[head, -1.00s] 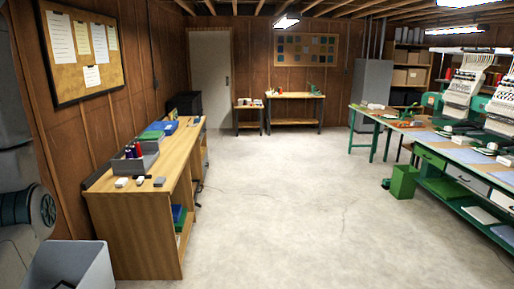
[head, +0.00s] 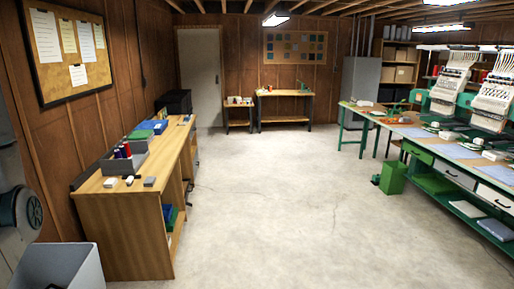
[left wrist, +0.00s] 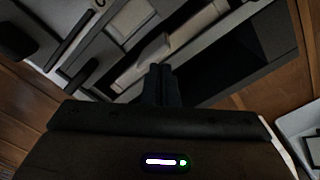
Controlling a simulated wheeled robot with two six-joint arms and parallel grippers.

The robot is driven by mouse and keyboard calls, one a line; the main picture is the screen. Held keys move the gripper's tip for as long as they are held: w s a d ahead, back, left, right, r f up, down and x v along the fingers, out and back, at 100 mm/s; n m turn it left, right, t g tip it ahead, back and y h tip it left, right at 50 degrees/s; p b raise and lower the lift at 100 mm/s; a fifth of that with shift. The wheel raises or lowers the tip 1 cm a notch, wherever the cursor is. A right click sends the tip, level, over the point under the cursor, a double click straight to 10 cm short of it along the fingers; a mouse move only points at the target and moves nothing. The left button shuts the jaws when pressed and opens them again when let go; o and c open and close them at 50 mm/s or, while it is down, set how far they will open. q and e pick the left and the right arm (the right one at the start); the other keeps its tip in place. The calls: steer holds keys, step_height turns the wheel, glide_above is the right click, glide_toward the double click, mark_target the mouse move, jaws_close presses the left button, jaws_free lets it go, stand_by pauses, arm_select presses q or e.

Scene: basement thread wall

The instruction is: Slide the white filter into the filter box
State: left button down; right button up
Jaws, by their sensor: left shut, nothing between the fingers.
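In the left wrist view my left gripper (left wrist: 160,72) is shut, its dark fingers together with nothing between them. Behind it are dim grey and white machine-like parts, which I cannot name for sure. Neither the white filter nor the filter box can be made out for certain. Small white blocks (head: 110,182) lie on the near end of the wooden bench (head: 125,209), too small to identify. No gripper shows in the head view, and my right gripper is out of sight.
A grey bin (head: 62,266) stands at the lower left. A grey organizer (head: 124,160) sits on the bench along the left wall. Embroidery machines (head: 452,85) stand on a table at the right, with a green bin (head: 392,178) beside it. The concrete floor (head: 270,215) between is clear.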

arm_select(q)
steer(key=shift+a, duration=0.45)
stand_by(0.5)
steer(key=shift+d, duration=0.1)
steer(key=d+b, duration=0.1)
steer(key=d, duration=0.6)
steer(key=shift+w, duration=0.35)
steer(key=shift+a, duration=0.1)
